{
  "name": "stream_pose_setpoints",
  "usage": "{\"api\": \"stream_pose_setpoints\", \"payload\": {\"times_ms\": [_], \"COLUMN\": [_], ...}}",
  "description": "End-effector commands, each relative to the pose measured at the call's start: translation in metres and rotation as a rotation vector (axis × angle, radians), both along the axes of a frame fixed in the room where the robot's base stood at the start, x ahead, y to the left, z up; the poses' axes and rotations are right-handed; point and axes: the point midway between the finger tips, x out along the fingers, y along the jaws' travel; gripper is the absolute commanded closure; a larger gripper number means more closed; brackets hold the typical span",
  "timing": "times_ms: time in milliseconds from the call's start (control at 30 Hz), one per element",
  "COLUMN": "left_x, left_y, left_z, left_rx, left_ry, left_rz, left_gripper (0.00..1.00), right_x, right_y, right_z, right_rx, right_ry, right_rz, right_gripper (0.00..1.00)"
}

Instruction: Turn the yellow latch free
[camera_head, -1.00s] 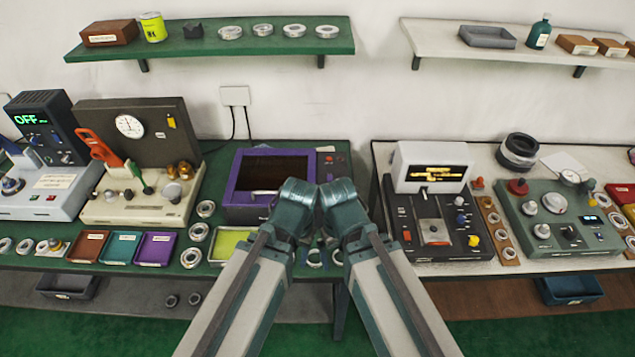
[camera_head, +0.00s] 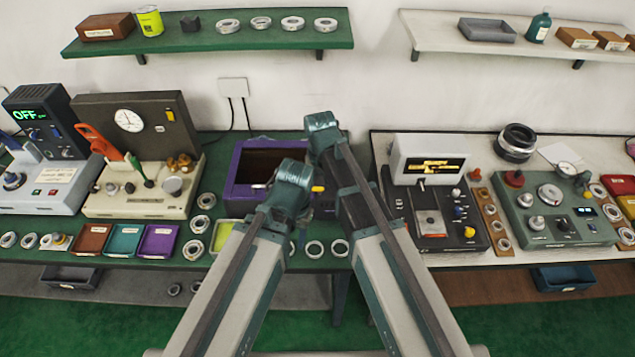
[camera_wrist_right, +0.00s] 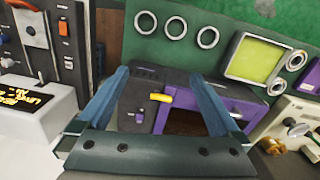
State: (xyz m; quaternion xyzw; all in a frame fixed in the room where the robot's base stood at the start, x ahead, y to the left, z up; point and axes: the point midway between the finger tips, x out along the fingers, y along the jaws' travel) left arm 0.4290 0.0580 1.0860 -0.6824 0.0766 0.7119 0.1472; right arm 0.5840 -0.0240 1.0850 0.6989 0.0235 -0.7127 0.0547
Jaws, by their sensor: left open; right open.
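The yellow latch (camera_head: 318,188) shows in the head view as a small yellow bar at the right side of the purple box (camera_head: 231,190). In the right wrist view the latch (camera_wrist_right: 160,97) lies across the edge between the dark panel and the purple front. My right gripper (camera_wrist_right: 158,76) is open; its two blue fingers stand apart on either side of the latch in that view, with nothing between them seen gripped. My left gripper (camera_head: 288,182) is in front of the box, just left of the latch; its fingers are mostly hidden by its wrist.
A cream gauge station (camera_head: 130,203) stands left. A dark control panel (camera_head: 440,235) stands right on a white table.

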Motion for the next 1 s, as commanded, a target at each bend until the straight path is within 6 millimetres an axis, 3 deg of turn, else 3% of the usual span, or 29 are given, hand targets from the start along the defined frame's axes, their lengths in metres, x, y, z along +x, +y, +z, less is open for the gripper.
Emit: {"api": "stream_pose_setpoints", "payload": {"times_ms": [33, 100, 200, 300, 433, 667, 1000], "left_x": [0.000, 0.000, 0.000, 0.000, 0.000, 0.000, 0.000], "left_y": [0.000, 0.001, 0.001, 0.001, 0.001, 0.001, 0.001], "left_z": [0.007, 0.012, 0.019, 0.022, 0.022, 0.019, -0.011], "left_rx": [0.000, 0.001, 0.001, 0.002, 0.002, 0.002, 0.003], "left_ry": [0.000, 0.000, 0.000, -0.001, -0.001, -0.001, 0.000], "left_rz": [0.000, 0.000, 0.000, 0.001, 0.000, 0.000, -0.005], "left_gripper": [0.50, 0.50, 0.50, 0.50, 0.50, 0.50, 0.50], "right_x": [0.028, 0.054, 0.089, 0.110, 0.119, 0.118, 0.117], "right_y": [0.007, 0.014, 0.024, 0.029, 0.031, 0.031, 0.030], "right_z": [0.007, 0.012, 0.018, 0.021, 0.022, 0.019, -0.011], "right_rx": [0.006, 0.016, 0.030, 0.039, 0.044, 0.045, 0.044], "right_ry": [-0.004, -0.008, -0.013, -0.017, -0.019, -0.020, -0.020], "right_rz": [-0.015, -0.040, -0.074, -0.098, -0.111, -0.111, -0.111], "right_gripper": [0.00, 0.00, 0.00, 0.00, 0.00, 0.00, 0.00]}}
